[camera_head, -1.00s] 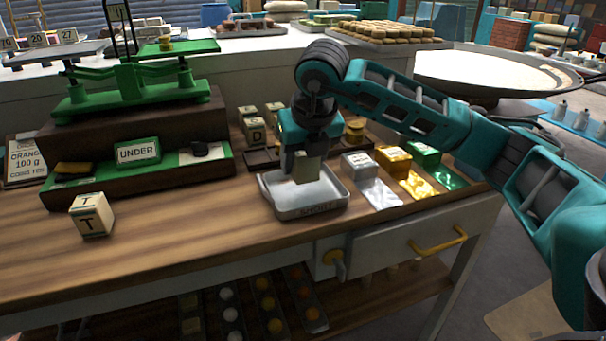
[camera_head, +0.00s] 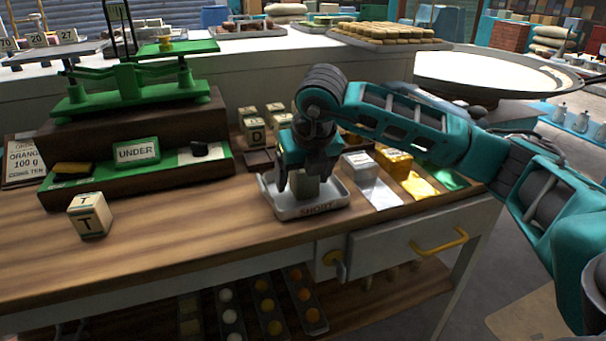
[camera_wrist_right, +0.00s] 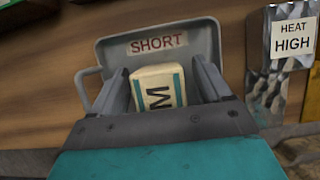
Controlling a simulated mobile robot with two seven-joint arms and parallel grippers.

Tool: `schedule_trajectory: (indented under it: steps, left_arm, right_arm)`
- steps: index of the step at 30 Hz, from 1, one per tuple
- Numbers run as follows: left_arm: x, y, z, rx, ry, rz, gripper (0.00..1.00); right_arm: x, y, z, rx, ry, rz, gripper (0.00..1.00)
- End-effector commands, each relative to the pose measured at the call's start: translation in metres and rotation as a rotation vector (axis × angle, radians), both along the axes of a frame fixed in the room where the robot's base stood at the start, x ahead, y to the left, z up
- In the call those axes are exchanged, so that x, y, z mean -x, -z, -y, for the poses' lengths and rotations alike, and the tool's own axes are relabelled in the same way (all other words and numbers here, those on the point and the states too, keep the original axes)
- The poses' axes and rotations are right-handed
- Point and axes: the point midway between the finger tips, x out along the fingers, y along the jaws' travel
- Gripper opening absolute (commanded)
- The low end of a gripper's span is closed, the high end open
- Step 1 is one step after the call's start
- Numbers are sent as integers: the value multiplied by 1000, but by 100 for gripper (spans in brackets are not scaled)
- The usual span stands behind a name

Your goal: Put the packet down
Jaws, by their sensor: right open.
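The packet (camera_wrist_right: 158,88), a cream block with teal bands and a dark letter M, rests in the grey tray marked SHORT (camera_head: 318,209). In the head view the packet (camera_head: 306,188) is partly hidden and in shadow under my right gripper (camera_head: 304,187). The tray also shows in the right wrist view (camera_wrist_right: 202,35). My right gripper (camera_wrist_right: 180,85) is open, with one finger on each side of the packet, low over the tray. My left gripper is not in view.
A T packet (camera_head: 91,215) stands on the table at left. A green balance scale (camera_head: 135,90) is behind it on a dark step. An UNDER sign (camera_head: 137,152) is below the scale. The table's front middle is clear.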

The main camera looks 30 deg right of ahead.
Motion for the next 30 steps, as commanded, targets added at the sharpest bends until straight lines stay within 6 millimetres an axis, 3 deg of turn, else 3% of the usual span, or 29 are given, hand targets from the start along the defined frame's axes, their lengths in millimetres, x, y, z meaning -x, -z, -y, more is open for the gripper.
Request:
schedule_trajectory:
  steps: [8, 21, 30]
  left_arm:
    - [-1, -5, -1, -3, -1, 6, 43]
    - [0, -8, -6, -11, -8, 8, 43]
    - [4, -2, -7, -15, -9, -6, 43]
  right_arm:
    - [2, -12, -1, -1, -2, 3, 77]
    - [36, -95, -9, -1, -2, 3, 77]
    - [45, -115, -11, 1, -1, 1, 77]
